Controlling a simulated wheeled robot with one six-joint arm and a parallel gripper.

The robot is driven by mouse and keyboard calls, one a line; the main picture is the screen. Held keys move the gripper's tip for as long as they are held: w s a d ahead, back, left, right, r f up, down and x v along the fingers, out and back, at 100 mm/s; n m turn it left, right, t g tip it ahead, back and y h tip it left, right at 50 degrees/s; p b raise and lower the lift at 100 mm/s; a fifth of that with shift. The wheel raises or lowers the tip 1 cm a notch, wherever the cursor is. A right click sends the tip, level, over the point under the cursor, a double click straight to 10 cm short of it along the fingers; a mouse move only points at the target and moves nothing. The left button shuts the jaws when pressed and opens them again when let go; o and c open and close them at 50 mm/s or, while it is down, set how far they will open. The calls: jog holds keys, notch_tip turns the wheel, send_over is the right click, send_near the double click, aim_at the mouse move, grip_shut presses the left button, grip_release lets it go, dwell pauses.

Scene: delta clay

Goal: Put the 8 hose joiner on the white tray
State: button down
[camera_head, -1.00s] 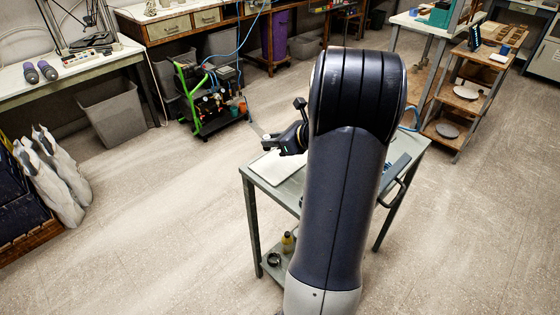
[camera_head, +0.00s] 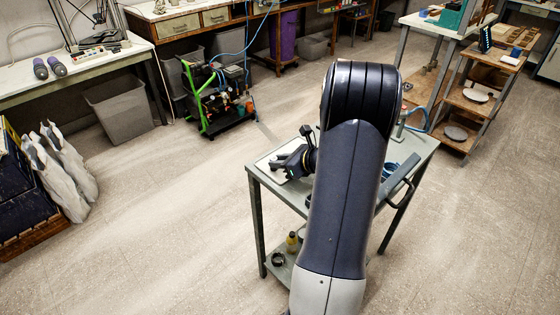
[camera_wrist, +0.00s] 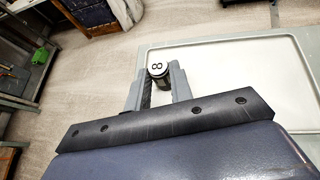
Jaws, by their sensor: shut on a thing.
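The 8 hose joiner (camera_wrist: 158,71) is a small dark cylinder with a white top marked 8. It is upright between the two fingers of my gripper (camera_wrist: 159,84) in the wrist view, and the fingers are shut on it. The white tray (camera_wrist: 250,80) is a wide, shallow, empty-looking tray to the right of the joiner in that view. The joiner shows by the tray's left rim; I cannot tell its height above it. In the head view my gripper (camera_head: 287,163) is over the white tray (camera_head: 264,164) and hides part of it. The joiner cannot be made out there.
The tray lies on a grey metal cart (camera_head: 296,196). Blue tubing (camera_head: 389,170) lies on the cart's right part, partly behind my arm. A yellow bottle (camera_head: 292,241) and a dark ring (camera_head: 278,259) are on its lower shelf.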

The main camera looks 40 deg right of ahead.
jog(key=c, duration=1.3)
grip_release()
jog(key=shift+o, duration=0.2)
jog(key=shift+r+p, duration=0.3)
jog(key=shift+p, duration=0.1)
jog(key=v, duration=1.1)
jog(key=shift+s+d, duration=0.2)
jog(key=shift+s, duration=0.2)
